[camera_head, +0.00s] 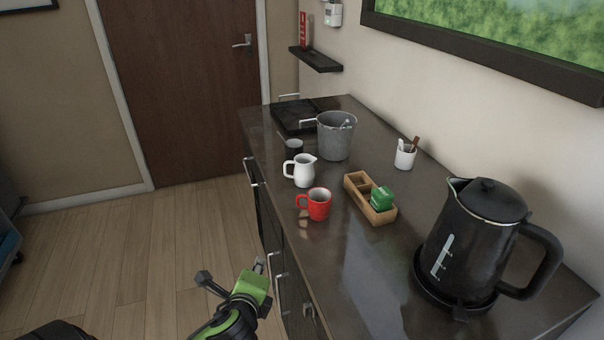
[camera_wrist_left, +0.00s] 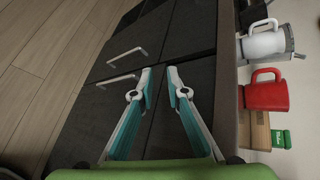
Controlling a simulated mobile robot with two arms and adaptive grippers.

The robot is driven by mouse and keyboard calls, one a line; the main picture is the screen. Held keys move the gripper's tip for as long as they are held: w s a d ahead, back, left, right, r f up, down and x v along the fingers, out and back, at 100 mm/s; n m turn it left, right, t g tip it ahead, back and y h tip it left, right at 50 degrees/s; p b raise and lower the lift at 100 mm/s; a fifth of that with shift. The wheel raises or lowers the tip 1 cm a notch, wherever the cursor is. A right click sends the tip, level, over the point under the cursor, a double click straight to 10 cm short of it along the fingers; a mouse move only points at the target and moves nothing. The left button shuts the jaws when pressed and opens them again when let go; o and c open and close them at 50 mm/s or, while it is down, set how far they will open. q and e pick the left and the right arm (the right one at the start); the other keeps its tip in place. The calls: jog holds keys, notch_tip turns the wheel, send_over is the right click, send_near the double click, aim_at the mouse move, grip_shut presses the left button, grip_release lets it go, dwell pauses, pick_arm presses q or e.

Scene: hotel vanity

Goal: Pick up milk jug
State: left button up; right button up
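The milk jug (camera_head: 304,171) is a small white pitcher standing upright on the dark counter, with its handle toward the left. It also shows in the left wrist view (camera_wrist_left: 266,43), at the upper right. My left gripper (camera_head: 233,271) is in front of the cabinet, off the counter's near edge and well short of the jug. In the left wrist view its two fingers (camera_wrist_left: 160,77) have a gap between their tips, with nothing held. My right gripper is not in view.
A red mug (camera_head: 319,205) stands close to the jug on its near side. A dark cup (camera_head: 293,147) and a grey bucket (camera_head: 336,138) are behind it. A wooden box (camera_head: 356,188) with green packets and a black kettle (camera_head: 477,235) are to the right. Cabinet handles (camera_head: 280,291) stick out near my gripper.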

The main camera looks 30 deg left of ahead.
pick_arm(q)
jog(key=w+a+r+m+t, duration=0.3)
jog(key=w+r+m+t, duration=0.1)
jog(key=w+r+m, duration=0.3)
jog(key=m+t, duration=0.2)
jog(key=m, duration=0.5)
send_near(285, 170)
jog(key=shift+w+a+f+m+t+p, duration=0.2)
jog(key=shift+w+a+m, duration=0.1)
jog(key=shift+w, duration=0.2)
jog(key=shift+w+a+f+m+t+p, duration=0.1)
jog(key=shift+w+a+m+p, duration=0.1)
jog(key=shift+w+a, duration=0.2)
jog(key=shift+x, duration=0.75)
jog(key=x, duration=0.4)
jog(key=shift+w+d+p, duration=0.2)
jog(key=shift+w+p, duration=0.1)
jog(key=shift+w, duration=0.05)
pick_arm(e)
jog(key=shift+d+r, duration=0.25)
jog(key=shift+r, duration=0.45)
pick_arm(q)
grip_shut()
